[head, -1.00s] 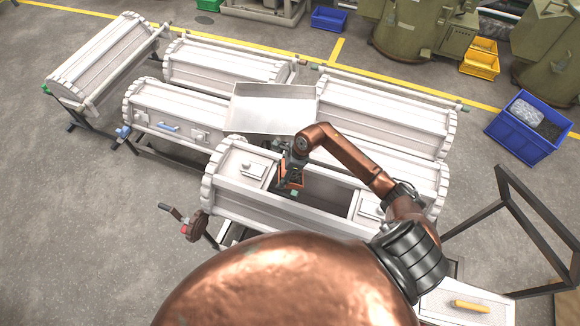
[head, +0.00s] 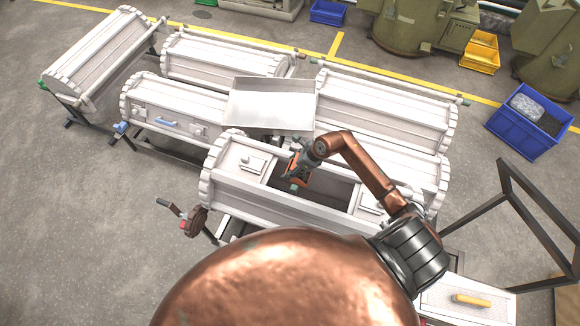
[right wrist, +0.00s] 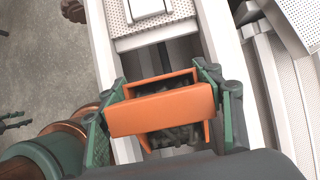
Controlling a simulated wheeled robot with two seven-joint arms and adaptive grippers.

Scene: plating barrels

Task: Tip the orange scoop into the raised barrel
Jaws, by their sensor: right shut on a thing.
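The orange scoop (head: 299,172) shows small in the head view, over the open hatch of the nearest white barrel (head: 222,186). My right gripper (head: 293,174) is shut on the scoop. In the right wrist view the scoop (right wrist: 162,110) sits between the two green fingers, with small dark pieces inside it. White barrel walls (right wrist: 222,38) lie on both sides of it there. I cannot tell how far the scoop is tilted. My left gripper is out of view.
A metal tray (head: 271,103) lies just behind the open barrel. Several other closed white barrels (head: 383,110) stand behind and to the left. A white panel with a yellow handle (head: 471,300) is at lower right, near a dark frame (head: 540,220). A blue crate (head: 531,128) stands at right.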

